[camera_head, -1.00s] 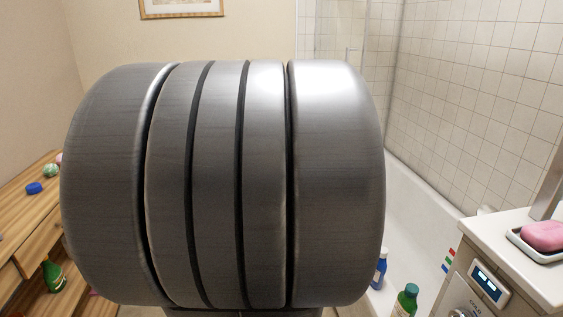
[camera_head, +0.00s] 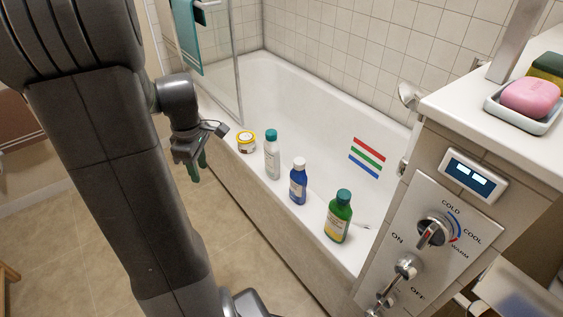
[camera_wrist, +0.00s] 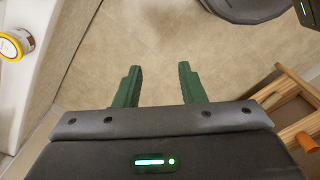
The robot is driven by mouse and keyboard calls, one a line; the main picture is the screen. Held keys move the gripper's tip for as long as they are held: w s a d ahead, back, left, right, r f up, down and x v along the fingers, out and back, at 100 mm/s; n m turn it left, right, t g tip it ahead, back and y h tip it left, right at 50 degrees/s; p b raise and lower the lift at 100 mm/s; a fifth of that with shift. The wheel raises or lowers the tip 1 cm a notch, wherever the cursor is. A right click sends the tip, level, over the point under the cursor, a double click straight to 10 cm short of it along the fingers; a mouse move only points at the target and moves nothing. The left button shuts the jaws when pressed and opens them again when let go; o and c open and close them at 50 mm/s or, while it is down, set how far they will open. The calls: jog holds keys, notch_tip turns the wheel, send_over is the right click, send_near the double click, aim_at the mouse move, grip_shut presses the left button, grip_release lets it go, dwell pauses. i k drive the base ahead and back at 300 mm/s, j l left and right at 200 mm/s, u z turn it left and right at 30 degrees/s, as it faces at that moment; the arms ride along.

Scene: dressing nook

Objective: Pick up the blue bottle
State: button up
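The blue bottle (camera_head: 298,182) has a white cap and a pale label. It stands upright on the near rim of the bathtub in the head view, between a white bottle with a teal cap (camera_head: 272,156) and a green bottle (camera_head: 338,217). My gripper (camera_head: 197,168) hangs to the left of the tub rim, apart from all the bottles. In the wrist view its two green fingers (camera_wrist: 158,88) are spread with only floor between them. The blue bottle is not in the wrist view.
A yellow-and-white jar (camera_head: 246,141) stands on the tub rim (camera_head: 315,238), left of the bottles; it also shows in the wrist view (camera_wrist: 15,44). A counter with a pink soap (camera_head: 530,98) and a control panel (camera_head: 425,225) bound the right. A wooden piece (camera_wrist: 292,100) stands at the wrist view's right.

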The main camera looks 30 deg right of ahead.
aim_at(298, 177)
jog(key=i+z, duration=0.5)
jog(key=z, duration=0.2)
jog(key=i+j+z, duration=0.3)
jog(key=l+z, duration=0.1)
jog(key=z, duration=0.6)
